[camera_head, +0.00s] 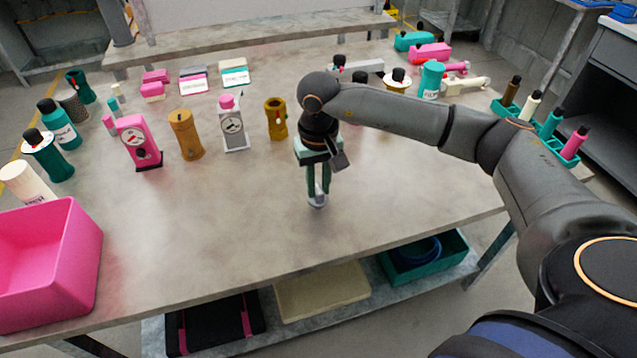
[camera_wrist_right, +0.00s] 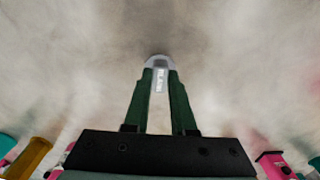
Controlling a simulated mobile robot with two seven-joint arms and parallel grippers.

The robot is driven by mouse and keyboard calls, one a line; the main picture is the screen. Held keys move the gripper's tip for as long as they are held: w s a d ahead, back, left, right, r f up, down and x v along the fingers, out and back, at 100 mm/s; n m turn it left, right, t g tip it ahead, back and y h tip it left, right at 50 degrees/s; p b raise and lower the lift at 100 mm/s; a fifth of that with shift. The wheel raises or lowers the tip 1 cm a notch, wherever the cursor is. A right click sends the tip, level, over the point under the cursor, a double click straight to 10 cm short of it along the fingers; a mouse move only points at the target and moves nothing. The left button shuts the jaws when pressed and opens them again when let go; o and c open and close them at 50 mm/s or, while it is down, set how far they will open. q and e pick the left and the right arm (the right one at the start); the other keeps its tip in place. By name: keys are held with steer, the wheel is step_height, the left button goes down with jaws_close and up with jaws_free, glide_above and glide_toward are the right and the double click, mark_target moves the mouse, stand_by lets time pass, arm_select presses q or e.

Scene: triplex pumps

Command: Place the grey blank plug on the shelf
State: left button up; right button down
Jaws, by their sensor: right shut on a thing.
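My right gripper (camera_head: 318,188) points down over the middle of the bench (camera_head: 240,215). Its green fingers are shut on a small light grey piece, which I take to be the grey blank plug (camera_head: 317,201). In the right wrist view the plug (camera_wrist_right: 158,78) sits between the fingertips (camera_wrist_right: 160,92), with a white label facing the camera and a rounded grey end beyond the tips. I cannot tell whether it touches the bench top. A raised shelf (camera_head: 250,37) runs along the back, and a lower shelf (camera_head: 372,304) lies under the bench. My left gripper is out of view.
Pink, orange, grey and gold pump-like parts (camera_head: 187,135) stand left of my gripper. A pink bin (camera_head: 45,262) is at the front left. Green holders with bottles (camera_head: 545,130) are at the right edge. The bench front centre is clear. Trays lie on the lower shelf.

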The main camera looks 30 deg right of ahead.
steer(key=c, duration=0.7)
jaws_free()
steer(key=shift+c, duration=0.2)
